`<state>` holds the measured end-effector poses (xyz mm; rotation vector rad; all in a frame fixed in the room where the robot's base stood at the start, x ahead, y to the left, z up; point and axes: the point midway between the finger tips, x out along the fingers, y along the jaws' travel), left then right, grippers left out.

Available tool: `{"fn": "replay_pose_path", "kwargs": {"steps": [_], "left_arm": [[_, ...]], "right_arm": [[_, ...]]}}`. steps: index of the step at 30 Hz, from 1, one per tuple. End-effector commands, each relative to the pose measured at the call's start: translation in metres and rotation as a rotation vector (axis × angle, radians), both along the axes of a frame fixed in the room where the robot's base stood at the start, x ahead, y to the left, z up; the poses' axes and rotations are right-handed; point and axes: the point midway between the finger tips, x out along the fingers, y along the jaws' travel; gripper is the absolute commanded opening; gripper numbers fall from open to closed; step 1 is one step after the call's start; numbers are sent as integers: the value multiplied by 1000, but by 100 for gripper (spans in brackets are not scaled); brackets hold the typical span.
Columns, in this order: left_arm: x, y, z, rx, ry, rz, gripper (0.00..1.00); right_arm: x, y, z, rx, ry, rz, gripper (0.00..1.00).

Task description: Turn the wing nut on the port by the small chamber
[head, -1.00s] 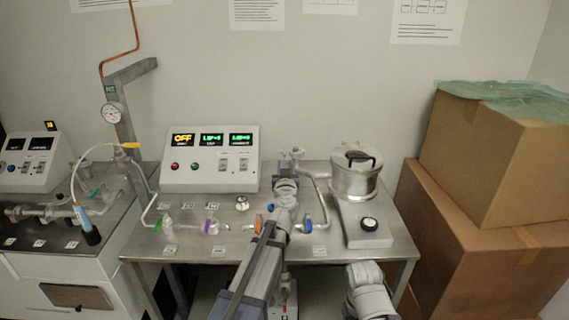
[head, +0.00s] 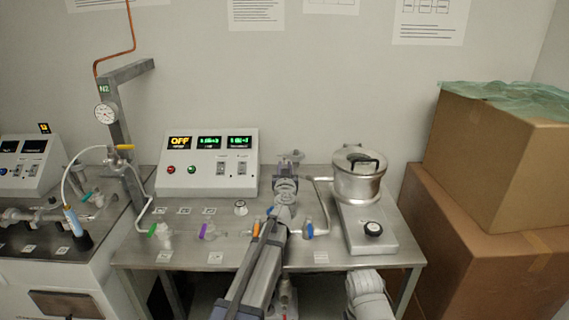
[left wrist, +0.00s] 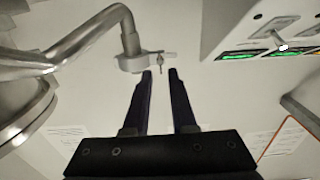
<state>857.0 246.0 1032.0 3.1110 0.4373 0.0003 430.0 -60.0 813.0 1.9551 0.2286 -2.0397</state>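The small chamber (head: 357,177) is the silver pot with a black-handled lid at the table's right; its side also shows at the left wrist view's left edge (left wrist: 25,110). A bent metal pipe (left wrist: 85,35) leads to the port (left wrist: 132,63), a flange with a clamp. The small wing nut (left wrist: 160,60) stands on the clamp's right side. My left gripper (left wrist: 160,72) is open, its dark fingertips close to the clamp, with the wing nut roughly in line with the gap. I cannot tell whether they touch. In the head view, my left gripper (head: 289,158) hides the port. My right gripper is out of view.
A control box (head: 209,163) reading OFF stands at the back. A black knob (head: 373,229) is below the chamber. Cardboard boxes (head: 480,230) stand at the right.

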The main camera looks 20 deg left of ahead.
Motion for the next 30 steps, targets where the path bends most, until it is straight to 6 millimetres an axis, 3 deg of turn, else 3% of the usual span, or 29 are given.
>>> {"fn": "replay_pose_path", "kwargs": {"steps": [3, 7, 15, 21, 30], "left_arm": [[22, 6, 0, 0, 0, 1, 24], [31, 10, 0, 0, 0, 1, 24], [31, 10, 0, 0, 0, 1, 23], [31, 10, 0, 0, 0, 1, 1], [31, 10, 0, 0, 0, 1, 0]], "right_arm": [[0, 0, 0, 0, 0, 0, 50], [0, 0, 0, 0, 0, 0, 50], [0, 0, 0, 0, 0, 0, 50], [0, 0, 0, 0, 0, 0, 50], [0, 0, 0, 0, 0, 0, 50]]}}
